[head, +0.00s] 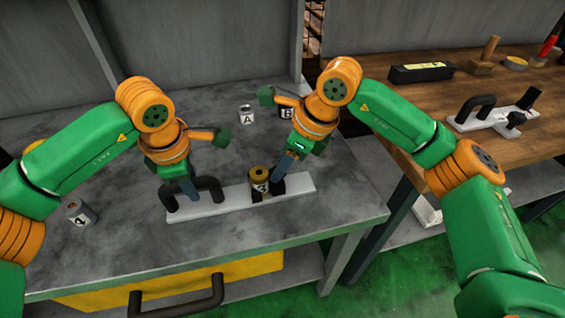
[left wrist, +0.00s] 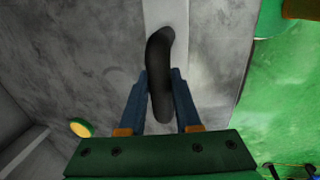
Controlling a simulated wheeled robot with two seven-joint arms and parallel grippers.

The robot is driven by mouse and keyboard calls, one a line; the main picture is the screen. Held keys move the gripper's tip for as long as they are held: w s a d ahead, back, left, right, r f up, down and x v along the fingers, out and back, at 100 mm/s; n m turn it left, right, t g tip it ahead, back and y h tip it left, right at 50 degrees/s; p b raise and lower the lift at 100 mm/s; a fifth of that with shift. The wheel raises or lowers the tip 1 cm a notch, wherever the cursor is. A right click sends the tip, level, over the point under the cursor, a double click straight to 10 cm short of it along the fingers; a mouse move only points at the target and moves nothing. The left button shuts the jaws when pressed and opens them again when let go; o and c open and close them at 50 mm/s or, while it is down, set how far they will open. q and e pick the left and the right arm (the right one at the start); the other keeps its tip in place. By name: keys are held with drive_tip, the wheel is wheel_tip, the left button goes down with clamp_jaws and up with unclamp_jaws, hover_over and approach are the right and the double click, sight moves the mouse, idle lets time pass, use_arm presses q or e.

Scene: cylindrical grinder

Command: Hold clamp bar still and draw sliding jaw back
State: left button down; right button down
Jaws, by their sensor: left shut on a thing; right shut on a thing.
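The white clamp bar (head: 232,199) lies on the grey bench, with a black arched handle (head: 213,184) at its left end. My left gripper (head: 188,188) is shut on the handle; the left wrist view shows the handle (left wrist: 159,70) between the blue fingers (left wrist: 160,78). A dark cylinder with a tan top and a number label (head: 260,183) stands upright at the bar. The black sliding jaw (head: 278,187) is just right of it, partly hidden. My right gripper (head: 283,168) is shut on the jaw from above. Whether cylinder and jaw touch, I cannot tell.
A labelled cylinder (head: 80,212) stands on the left; cylinders A (head: 246,115) and B (head: 286,111) stand behind the bar. A yellow drawer (head: 250,264) is below. The wooden bench (head: 420,100) at right holds another white clamp (head: 490,122) and a black box (head: 421,72).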

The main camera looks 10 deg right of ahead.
drive_tip(key=shift+w+d, duration=0.1)
drive_tip(key=shift+d, duration=1.85)
drive_tip(key=shift+c, duration=2.2)
unclamp_jaws()
drive_tip(key=v, duration=1.2)
